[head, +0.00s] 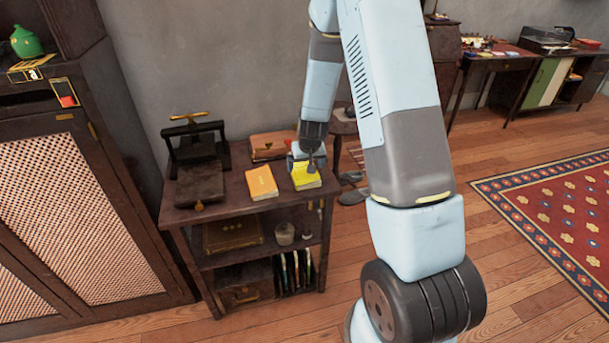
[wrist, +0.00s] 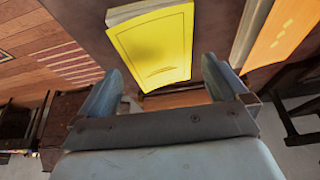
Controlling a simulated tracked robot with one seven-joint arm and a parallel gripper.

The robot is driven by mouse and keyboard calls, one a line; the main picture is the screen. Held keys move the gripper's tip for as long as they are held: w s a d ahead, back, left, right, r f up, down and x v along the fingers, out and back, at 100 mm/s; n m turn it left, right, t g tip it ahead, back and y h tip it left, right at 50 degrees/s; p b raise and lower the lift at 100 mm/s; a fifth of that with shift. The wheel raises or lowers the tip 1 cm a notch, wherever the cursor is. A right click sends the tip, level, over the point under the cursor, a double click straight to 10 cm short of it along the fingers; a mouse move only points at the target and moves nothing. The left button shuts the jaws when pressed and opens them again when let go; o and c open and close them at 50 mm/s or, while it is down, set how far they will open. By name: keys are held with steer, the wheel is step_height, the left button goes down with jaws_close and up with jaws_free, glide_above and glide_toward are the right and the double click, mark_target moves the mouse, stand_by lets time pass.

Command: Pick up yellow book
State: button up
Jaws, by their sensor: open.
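The yellow book (head: 305,178) lies flat near the right end of the top of a dark wooden shelf table (head: 222,192). My gripper (head: 308,160) is over the far part of the book in the head view and hides some of it. In the wrist view the yellow book (wrist: 155,50) lies ahead of and between the two fingers of my gripper (wrist: 160,80), its cover and pale page edge showing. The fingers are apart with nothing between them that I can see held. I cannot tell whether a finger touches the book.
An orange book (head: 261,183) lies left of the yellow one, also at the right in the wrist view (wrist: 285,35). A brown book (head: 270,146) lies behind. A black press (head: 197,160) stands at the left. A tall cabinet (head: 80,200) stands further left.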

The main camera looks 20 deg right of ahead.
mark_target(304, 171)
steer(key=shift+x, duration=2.4)
steer(key=shift+w, duration=0.15)
steer(key=c, duration=0.8)
